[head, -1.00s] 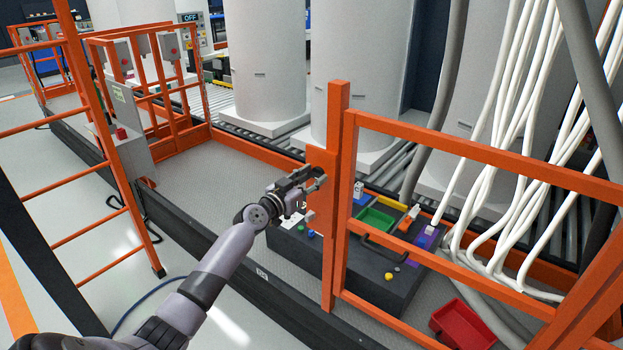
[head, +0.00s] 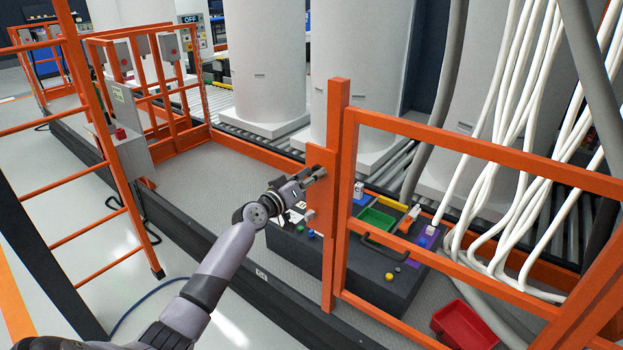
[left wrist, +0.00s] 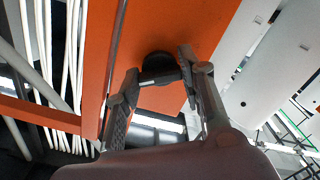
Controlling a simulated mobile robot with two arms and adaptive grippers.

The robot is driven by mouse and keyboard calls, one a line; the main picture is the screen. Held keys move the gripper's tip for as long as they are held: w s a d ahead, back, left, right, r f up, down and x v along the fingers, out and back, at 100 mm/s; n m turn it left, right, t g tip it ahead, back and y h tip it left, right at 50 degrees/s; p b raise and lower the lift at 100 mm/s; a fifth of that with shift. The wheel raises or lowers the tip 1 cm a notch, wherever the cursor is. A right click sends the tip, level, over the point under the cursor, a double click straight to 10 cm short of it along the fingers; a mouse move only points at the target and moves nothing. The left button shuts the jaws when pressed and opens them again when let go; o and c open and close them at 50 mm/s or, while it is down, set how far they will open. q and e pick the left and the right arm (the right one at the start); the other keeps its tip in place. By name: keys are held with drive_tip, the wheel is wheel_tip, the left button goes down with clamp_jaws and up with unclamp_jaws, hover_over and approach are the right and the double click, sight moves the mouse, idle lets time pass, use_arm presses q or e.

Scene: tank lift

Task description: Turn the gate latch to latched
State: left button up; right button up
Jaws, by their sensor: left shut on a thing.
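The orange gate (head: 480,158) stands at the right, with an orange latch plate (head: 320,156) on its post. My left gripper (head: 316,176) is at the face of this plate, its fingers closed around the gate latch. In the left wrist view, a dark round part of the latch (left wrist: 157,66) sits between the two fingers against the orange plate (left wrist: 190,22). The fingers hide most of the latch, so I cannot tell its exact angle. My right gripper is not in view.
A dark box (head: 372,285) with a green tray (head: 376,220) and coloured parts stands behind the gate. A red bin (head: 462,322) lies at the lower right. White hoses (head: 510,130) hang behind the gate. An orange ladder frame (head: 100,150) stands at the left.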

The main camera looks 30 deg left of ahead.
use_arm(q)
drive_tip(key=shift+n+p, duration=0.8)
drive_tip(key=shift+n, duration=4.9)
drive_tip(key=o, duration=1.2)
drive_tip(key=shift+c, duration=0.2)
drive_tip(key=shift+s, duration=0.15)
